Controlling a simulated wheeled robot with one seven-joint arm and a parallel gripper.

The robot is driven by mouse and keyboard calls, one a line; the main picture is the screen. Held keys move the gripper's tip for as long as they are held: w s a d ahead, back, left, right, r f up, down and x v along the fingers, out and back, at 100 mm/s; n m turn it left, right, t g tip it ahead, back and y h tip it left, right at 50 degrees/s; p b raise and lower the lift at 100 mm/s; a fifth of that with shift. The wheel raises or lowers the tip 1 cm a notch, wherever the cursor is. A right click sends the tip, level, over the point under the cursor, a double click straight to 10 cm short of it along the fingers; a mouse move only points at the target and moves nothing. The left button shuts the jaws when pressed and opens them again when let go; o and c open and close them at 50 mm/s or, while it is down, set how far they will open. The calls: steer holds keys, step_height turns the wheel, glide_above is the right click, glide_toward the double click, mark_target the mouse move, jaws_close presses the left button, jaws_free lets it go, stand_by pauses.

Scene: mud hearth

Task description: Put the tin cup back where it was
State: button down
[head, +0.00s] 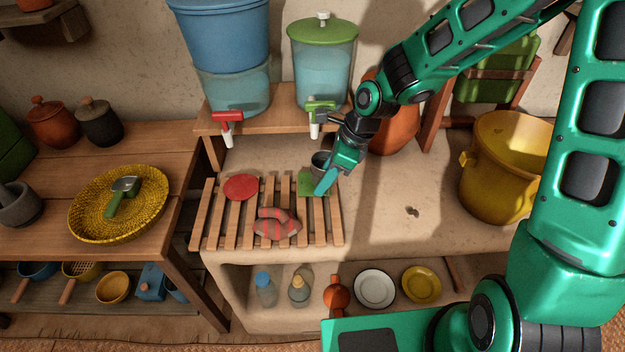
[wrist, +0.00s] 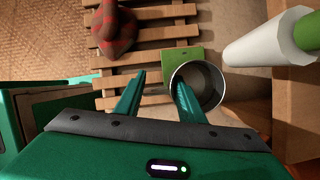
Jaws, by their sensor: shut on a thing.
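The tin cup (head: 319,161) is a small grey metal cup, partly hidden behind my gripper in the head view. My gripper (head: 327,179) is shut on it, over the back right of the slatted wooden rack (head: 213,222). In the wrist view the cup (wrist: 208,72) shows its round open mouth, with one finger inside the rim and one outside. It looks empty. A green square (head: 305,186) lies on the rack beside the cup and is partly covered by it in the wrist view (wrist: 180,53). I cannot tell whether the cup touches anything below.
A green tap (head: 318,105) on the green-lidded dispenser (head: 325,62) hangs close above the cup; its white spout (wrist: 265,45) is near the cup. A red round mat (head: 241,187) and a striped cloth (head: 275,224) lie on the rack. A yellow pot (head: 505,165) stands right.

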steer(key=a, duration=0.2)
steer(key=a+f, duration=0.1)
steer(key=shift+w, duration=0.25)
steer(key=shift+f, duration=0.25)
steer(key=c, duration=1.2)
jaws_free()
steer(key=shift+w, duration=0.1)
steer(key=shift+o, duration=0.2)
steer(key=shift+d, duration=0.1)
steer(key=v, duration=1.2)
